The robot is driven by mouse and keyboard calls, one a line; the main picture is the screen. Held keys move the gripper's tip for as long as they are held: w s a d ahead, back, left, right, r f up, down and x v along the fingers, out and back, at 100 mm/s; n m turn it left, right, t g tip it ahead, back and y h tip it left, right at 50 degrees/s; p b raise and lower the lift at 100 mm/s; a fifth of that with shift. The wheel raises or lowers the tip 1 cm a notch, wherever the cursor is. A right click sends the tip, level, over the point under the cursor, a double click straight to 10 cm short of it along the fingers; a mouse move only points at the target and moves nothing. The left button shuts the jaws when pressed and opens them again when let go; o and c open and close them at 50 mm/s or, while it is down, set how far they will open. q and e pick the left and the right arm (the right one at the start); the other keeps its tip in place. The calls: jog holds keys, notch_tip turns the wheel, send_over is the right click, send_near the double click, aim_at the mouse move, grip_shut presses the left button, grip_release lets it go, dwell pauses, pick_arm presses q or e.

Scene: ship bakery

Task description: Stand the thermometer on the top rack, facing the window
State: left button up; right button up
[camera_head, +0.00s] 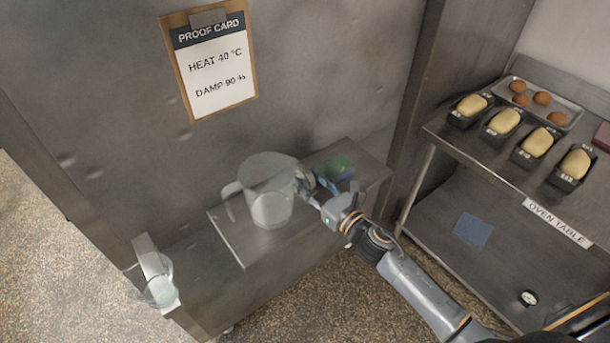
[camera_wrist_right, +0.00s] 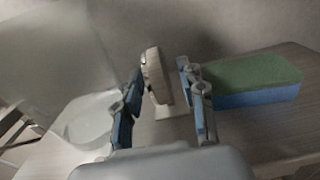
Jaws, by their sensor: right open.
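My right gripper (camera_head: 312,184) is open above the steel ledge, between a clear jug and a sponge. A separate small round white dial with a dark rim (camera_head: 528,297) lies low at the right by the oven table. No rack or window is clearly visible.
The clear jug (camera_head: 270,205) stands close left of the gripper. A green and blue sponge (camera_head: 335,167) lies to its right. A clear cup in a holder (camera_head: 160,290) is at the cabinet's left corner. The oven table (camera_head: 480,155) carries loaf tins and a tray.

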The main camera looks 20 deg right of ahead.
jog(key=shift+x, duration=1.1)
jog(key=shift+w+a, duration=0.1)
grip_shut()
pick_arm(q)
jog(key=shift+w+d+r, duration=0.4)
jog(key=shift+w+d, duration=0.1)
jog(key=shift+w, duration=0.3)
jog(key=shift+s+a, duration=0.1)
jog(key=shift+s, duration=0.05)
